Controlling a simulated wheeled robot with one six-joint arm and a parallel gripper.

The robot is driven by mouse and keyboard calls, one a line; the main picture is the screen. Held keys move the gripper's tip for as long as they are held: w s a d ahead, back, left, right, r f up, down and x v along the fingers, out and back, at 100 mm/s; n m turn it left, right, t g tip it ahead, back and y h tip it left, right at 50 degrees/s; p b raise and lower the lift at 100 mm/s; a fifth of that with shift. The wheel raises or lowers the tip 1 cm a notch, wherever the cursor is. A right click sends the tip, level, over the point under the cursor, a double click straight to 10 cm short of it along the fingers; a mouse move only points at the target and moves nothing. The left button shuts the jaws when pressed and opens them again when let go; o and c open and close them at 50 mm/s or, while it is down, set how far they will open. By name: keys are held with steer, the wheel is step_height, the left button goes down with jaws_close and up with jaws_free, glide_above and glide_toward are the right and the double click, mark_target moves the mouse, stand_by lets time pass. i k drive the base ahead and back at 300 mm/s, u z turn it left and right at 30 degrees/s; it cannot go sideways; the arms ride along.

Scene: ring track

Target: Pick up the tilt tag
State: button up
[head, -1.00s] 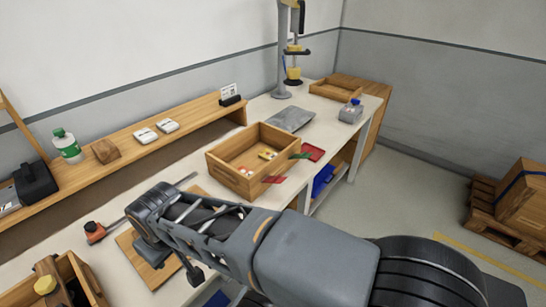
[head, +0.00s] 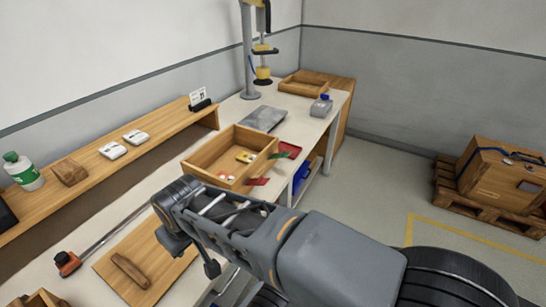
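I cannot tell for certain which thing is the tilt tag. A small dark reddish patch, perhaps a tag (head: 528,186), is on the front face of the wooden crate (head: 488,185) at the far right. My arm reaches from the lower right to the left across the bench front. The dark end part of my arm, likely with my gripper (head: 190,245), is above the bench near a cutting-board-like panel. Its fingers cannot be made out, and nothing is seen held. It is far from the crate.
The crate stands on a pallet (head: 445,195) beside a yellow floor line (head: 410,230). An open wooden box (head: 205,150) on the bench holds small items, with red (head: 258,181) and green (head: 280,154) pieces at its edge. Grey floor between bench and pallet is clear.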

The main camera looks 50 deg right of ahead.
mark_target(245, 158)
steer(key=z, duration=1.85)
steer(key=k, duration=1.25)
steer(key=z, duration=0.9)
steer(key=i, duration=1.2)
steer(key=u, duration=0.45)
steer(key=i, duration=0.85)
steer(key=u, duration=1.3)
steer(key=i, duration=0.6)
steer(key=u, duration=0.65)
